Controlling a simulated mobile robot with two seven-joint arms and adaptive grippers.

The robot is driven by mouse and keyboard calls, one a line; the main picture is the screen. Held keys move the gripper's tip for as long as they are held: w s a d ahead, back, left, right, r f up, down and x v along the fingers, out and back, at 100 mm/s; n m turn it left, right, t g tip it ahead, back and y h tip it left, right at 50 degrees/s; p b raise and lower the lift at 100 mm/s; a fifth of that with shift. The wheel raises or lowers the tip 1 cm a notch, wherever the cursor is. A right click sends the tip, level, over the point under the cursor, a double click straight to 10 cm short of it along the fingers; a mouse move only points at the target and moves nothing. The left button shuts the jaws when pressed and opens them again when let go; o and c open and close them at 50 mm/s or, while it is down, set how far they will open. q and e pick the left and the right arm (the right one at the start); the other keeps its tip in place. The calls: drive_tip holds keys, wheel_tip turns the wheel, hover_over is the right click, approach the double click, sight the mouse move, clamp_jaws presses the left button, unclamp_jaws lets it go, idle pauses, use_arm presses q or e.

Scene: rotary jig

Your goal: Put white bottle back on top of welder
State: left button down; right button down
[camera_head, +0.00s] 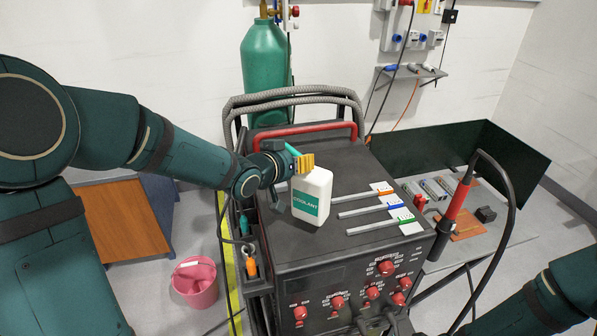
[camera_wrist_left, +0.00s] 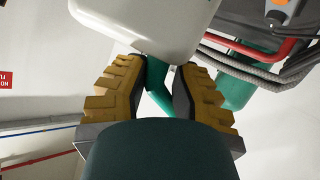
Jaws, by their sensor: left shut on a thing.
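The white bottle (camera_head: 318,184) with a green COOLANT label is upright at the left part of the welder's dark top (camera_head: 345,170). I cannot tell whether its base touches the top or hangs just above it. My left gripper (camera_head: 303,163) comes in from the left at the bottle's upper end. In the left wrist view, its yellow-padded fingers (camera_wrist_left: 160,92) are shut on the bottle's teal neck or spout, with the white body (camera_wrist_left: 150,22) beyond. My right gripper is out of view; only part of my right arm shows at the lower right.
Several tools with coloured ends (camera_head: 368,203) lie on the welder top, right of the bottle. A red handle (camera_head: 300,130) and grey hoses run along its back. A green gas cylinder (camera_head: 265,65) stands behind. A pink bucket (camera_head: 196,283) is on the floor at left.

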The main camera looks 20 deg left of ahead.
use_arm(q)
wheel_tip(320, 180, down, 2)
drive_tip(key=shift+w+f, duration=0.15)
drive_tip(key=shift+f, duration=0.1)
drive_tip(key=shift+f, duration=0.1)
drive_tip(key=c, duration=0.9)
unclamp_jaws()
drive_tip(key=shift+o, duration=0.2)
